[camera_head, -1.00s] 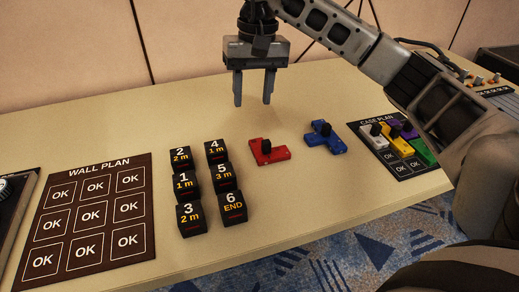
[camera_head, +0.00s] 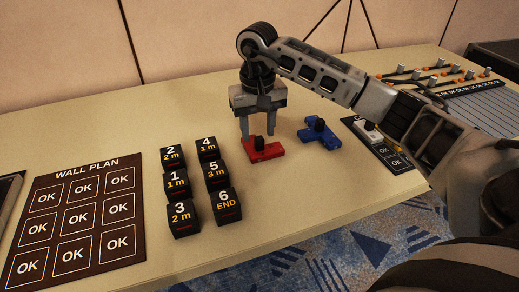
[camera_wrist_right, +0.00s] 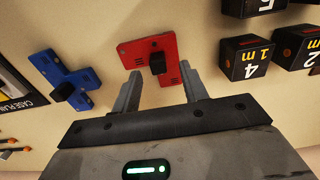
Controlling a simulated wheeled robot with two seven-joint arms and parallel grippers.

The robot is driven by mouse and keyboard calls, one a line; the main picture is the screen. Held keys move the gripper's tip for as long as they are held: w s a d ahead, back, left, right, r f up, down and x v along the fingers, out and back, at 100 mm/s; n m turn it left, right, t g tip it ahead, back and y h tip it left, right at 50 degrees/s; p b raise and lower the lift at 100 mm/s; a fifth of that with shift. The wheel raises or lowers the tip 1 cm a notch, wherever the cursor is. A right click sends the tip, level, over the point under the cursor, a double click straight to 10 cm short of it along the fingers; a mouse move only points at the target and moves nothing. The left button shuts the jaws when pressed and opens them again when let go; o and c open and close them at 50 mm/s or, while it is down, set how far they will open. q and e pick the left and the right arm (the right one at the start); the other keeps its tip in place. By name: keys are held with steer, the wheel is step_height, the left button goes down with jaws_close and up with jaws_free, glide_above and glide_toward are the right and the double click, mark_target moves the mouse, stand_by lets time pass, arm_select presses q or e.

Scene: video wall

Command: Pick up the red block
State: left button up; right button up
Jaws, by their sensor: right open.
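The red block (camera_head: 268,152) lies flat on the table, with a black knob on top. It also shows in the right wrist view (camera_wrist_right: 135,50), just beyond the fingertips. My right gripper (camera_head: 258,135) is open and empty, pointing down just above and behind the red block. In the right wrist view its two fingers (camera_wrist_right: 160,84) are spread, with the black knob between and ahead of them. I cannot tell whether a finger touches the block. My left gripper is not in view.
A blue block (camera_head: 322,137) with a black knob lies right of the red one. Several black numbered cubes (camera_head: 216,174) stand close on the left. A wall plan board (camera_head: 78,217) lies further left. A case plan board (camera_head: 398,162) sits at right, partly behind my arm.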

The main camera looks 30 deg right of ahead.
steer(key=shift+f, duration=1.45)
jaws_close()
steer(key=shift+r, duration=0.15)
